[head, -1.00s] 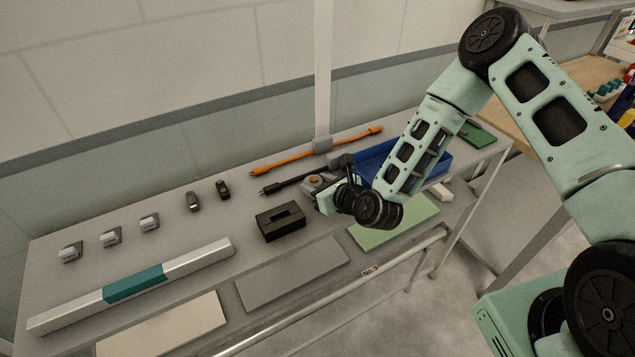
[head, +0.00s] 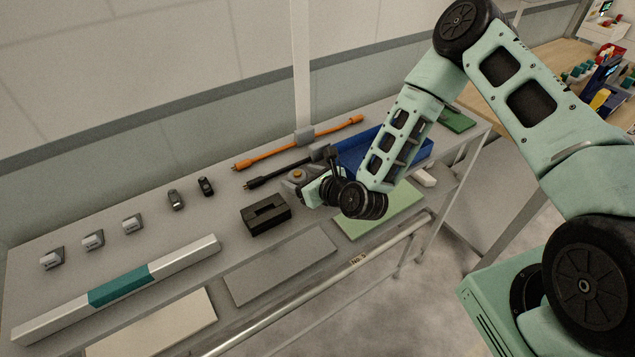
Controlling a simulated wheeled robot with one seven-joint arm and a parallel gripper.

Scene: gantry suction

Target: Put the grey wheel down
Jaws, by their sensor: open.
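My gripper (head: 308,192) is low over the bench at the end of my mint-green arm, pointing left. It is open; its fingertips are small and partly hidden by the wrist. A small grey part with an orange-yellow middle (head: 298,174) sits just behind the gripper. I cannot tell if this is the grey wheel, or whether the gripper touches it. No other grey wheel can be made out on the bench.
The grey bench (head: 140,262) holds a black slotted block (head: 265,214) left of the gripper, a blue tray (head: 355,157) behind the wrist, and a green mat (head: 385,216) in front. Orange (head: 262,158) and black (head: 272,179) bars lie behind. A grey plate (head: 280,265) is bare.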

